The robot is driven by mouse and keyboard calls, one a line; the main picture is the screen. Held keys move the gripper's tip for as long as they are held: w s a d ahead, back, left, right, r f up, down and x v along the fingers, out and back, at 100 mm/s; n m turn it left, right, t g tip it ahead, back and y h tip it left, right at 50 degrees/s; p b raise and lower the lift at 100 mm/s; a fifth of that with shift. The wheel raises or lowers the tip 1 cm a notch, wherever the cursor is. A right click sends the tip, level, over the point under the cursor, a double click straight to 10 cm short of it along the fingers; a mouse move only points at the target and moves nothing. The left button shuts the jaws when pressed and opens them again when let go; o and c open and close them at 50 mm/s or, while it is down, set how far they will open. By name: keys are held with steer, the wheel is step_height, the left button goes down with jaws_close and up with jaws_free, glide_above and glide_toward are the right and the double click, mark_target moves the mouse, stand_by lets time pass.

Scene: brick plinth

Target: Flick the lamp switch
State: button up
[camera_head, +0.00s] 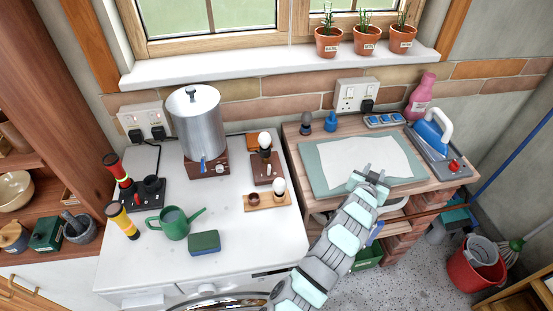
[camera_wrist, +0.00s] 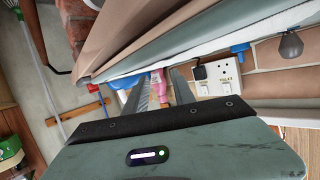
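A lamp bulb (camera_head: 265,139) stands on a dark brown wooden base (camera_head: 267,172) on the white worktop, with a small dark part at its front that is too small to make out. A second bulb (camera_head: 279,185) stands on a lighter wooden strip (camera_head: 268,203) just in front, beside a round brown piece. I cannot tell which part is the lamp switch. My gripper (camera_head: 370,179) is over the front of the right-hand bench, well right of the lamp. In the wrist view its two fingers (camera_wrist: 164,88) stand apart with nothing between them.
A metal urn (camera_head: 197,122), green watering can (camera_head: 176,222) and green sponge (camera_head: 204,242) stand around the lamp's left and front. A white sheet on a green mat (camera_head: 313,166) lies under my gripper. Wall sockets (camera_head: 355,95) are behind, and an iron (camera_head: 433,130) is at right.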

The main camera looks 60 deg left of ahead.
steer(key=s+a+r+n+g, duration=0.1)
steer(key=s+a+g, duration=0.1)
steer(key=s+a, duration=0.1)
steer(key=s+a+r+n+g+p, duration=0.1)
steer(key=s+a+g, duration=0.1)
steer(key=s+a, duration=0.1)
steer(key=s+a+r+n+g+p, duration=0.1)
steer(key=s+a+r+g, duration=0.1)
steer(key=a, duration=0.3)
steer(key=shift+s+a+n, duration=0.15)
steer(key=shift+s+n, duration=0.25)
steer(key=shift+s, duration=0.5)
steer(key=s+a+r+n+g+p, duration=0.2)
steer(key=s+a+r+n+g, duration=0.15)
steer(key=s, duration=0.45)
steer(key=n+g+h, duration=0.1)
steer(key=g+h, duration=0.2)
glide_toward(269, 166)
steer(key=shift+t, duration=0.25)
steer(key=p+x, duration=0.3)
steer(key=x, duration=0.5)
steer(key=shift+s+f, duration=0.1)
steer(key=shift+f, duration=0.35)
jaws_close()
